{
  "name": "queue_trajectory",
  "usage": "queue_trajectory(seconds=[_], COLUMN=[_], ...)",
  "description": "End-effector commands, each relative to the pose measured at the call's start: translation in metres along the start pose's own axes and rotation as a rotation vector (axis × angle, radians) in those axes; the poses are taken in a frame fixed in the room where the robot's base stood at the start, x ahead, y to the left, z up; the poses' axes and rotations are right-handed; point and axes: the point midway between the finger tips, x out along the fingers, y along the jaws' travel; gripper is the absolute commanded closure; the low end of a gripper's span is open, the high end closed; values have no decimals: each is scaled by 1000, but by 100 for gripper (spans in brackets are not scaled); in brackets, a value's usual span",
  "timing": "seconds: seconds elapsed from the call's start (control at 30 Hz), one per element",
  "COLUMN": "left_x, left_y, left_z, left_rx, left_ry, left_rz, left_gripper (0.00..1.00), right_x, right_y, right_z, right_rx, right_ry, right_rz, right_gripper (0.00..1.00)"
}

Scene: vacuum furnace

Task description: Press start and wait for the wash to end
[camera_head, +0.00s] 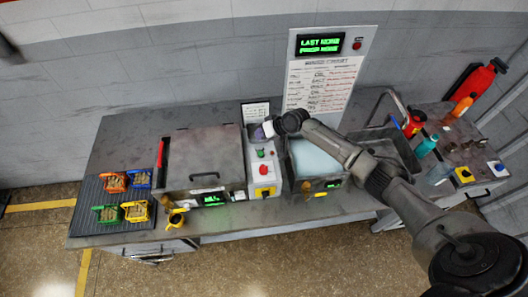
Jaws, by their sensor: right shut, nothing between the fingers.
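A narrow control panel (254,165) stands between two machines on the bench. My right gripper (262,131) is shut and empty, over the back end of this panel, behind the green button. I cannot tell whether it touches anything. The left machine has a closed grey lid (203,152) and a lit green display (212,200). The right machine has a pale blue top (314,159) and a small green display (333,184). My left gripper is not in view.
Several coloured baskets of parts (137,211) sit on a dark ribbed mat (88,212) at left. A sign board (320,84) with a green screen (320,43) reading "LAST NONE, PRIOR NONE" stands behind.

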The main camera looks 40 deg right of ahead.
Motion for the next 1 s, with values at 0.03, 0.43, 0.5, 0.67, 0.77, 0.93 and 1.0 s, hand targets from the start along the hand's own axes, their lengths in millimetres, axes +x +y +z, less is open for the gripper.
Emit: queue_trajectory(seconds=[0.03,0.43,0.5,0.67,0.77,0.93,1.0], left_x=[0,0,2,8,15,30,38], left_y=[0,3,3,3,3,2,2], left_z=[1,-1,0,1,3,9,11], left_rx=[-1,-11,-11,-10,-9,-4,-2], left_ry=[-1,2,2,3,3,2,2], left_rz=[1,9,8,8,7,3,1], left_gripper=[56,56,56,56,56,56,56], right_x=[0,0,1,6,12,25,31], right_y=[0,0,1,5,9,18,23], right_z=[-1,-1,0,4,8,18,22], right_rx=[5,8,8,8,8,8,8], right_ry=[6,3,3,2,2,2,2], right_rz=[0,1,2,2,2,2,2], right_gripper=[100,100,100,100,100,100,100])
